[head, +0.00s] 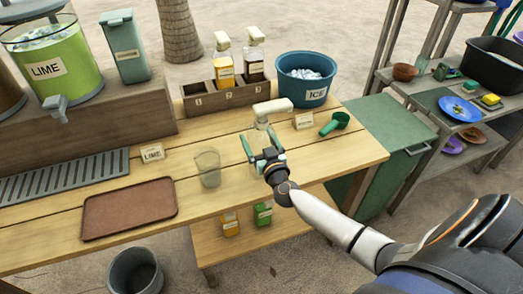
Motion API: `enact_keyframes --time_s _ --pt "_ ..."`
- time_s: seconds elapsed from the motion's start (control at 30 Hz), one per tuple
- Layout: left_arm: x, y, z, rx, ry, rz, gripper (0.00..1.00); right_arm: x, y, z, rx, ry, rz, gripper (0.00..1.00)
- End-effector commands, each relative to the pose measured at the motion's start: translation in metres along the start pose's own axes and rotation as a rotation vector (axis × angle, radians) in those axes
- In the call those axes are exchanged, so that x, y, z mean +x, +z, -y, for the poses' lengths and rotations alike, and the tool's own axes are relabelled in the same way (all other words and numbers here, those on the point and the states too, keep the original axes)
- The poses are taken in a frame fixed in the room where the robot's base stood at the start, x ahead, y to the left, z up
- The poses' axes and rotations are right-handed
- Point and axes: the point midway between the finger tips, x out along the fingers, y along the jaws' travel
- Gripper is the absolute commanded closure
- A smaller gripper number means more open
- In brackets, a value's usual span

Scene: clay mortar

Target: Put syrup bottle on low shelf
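A bottle with a white spouted cap (271,108) stands over the table near the ice bucket; its body is mostly hidden or hard to make out at my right gripper. My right gripper (261,147) is at this bottle, its greenish fingers on either side just below the cap; whether they are closed on it I cannot tell. Two more white-capped bottles, one orange (225,72) and one dark (254,62), stand in the numbered wooden caddy (199,102). The low shelf (243,241) under the table holds an orange bottle (230,224) and a green bottle (263,214). My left gripper is out of view.
A blue ice bucket (305,92), a green scoop (336,123) and a small sign (304,121) are behind and right of the gripper. A clear cup (208,167) and brown tray (130,208) are to the left. A grey bin (135,271) stands on the floor.

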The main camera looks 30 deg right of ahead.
Motion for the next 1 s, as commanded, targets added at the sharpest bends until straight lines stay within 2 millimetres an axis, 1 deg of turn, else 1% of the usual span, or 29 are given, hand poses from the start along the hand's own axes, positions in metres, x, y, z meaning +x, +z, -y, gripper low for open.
enact_keyframes --time_s 0.03,0.07,0.57,0.6,0.83,1.0 --pt "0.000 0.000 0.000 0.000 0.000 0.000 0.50 0.000 0.000 0.000 0.000 0.000 0.000 0.18" --pt "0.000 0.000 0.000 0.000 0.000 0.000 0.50 0.000 0.000 0.000 0.000 0.000 0.000 0.21" --pt "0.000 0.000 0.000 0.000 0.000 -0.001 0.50 0.000 -0.001 0.000 0.000 0.000 -0.001 0.78" --pt "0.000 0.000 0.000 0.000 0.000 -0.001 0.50 0.000 -0.001 0.000 0.000 0.000 -0.001 0.79" --pt "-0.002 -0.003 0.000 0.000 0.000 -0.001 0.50 0.000 -0.005 0.000 0.001 0.000 -0.001 0.79" --pt "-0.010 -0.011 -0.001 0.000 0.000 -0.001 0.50 0.000 -0.019 0.000 0.002 0.000 -0.001 0.79"
